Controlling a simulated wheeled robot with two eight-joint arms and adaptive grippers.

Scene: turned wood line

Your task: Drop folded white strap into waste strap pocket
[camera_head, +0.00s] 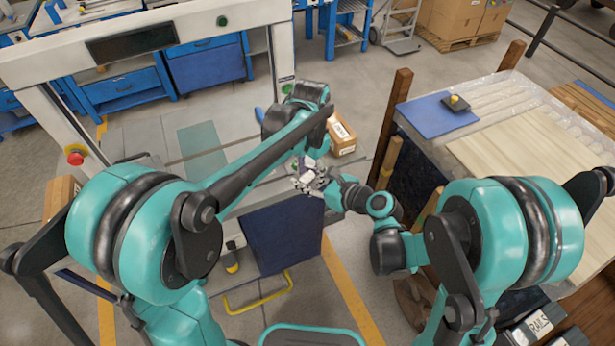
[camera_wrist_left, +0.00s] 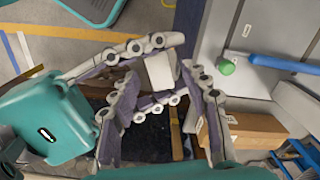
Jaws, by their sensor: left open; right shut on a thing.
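A small white piece (camera_wrist_left: 160,72), which looks like the folded strap, sits between the fingers of my right gripper (camera_wrist_left: 150,75) in the left wrist view. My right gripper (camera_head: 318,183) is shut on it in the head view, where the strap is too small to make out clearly. My left gripper (camera_head: 304,168) is close against the right one. Its fingers (camera_wrist_left: 160,110) stand apart around the same spot in the left wrist view. A dark space (camera_wrist_left: 150,140) shows beyond the fingers. I cannot tell which thing is the waste strap pocket.
A carton (camera_head: 342,137) stands just beyond the grippers. A pallet stack with pale boards (camera_head: 520,150) is on the right, beside a wooden post (camera_head: 390,125). A white machine frame (camera_head: 145,45) stands at left. A dark blue panel (camera_head: 280,237) and yellow handle (camera_head: 258,300) are below.

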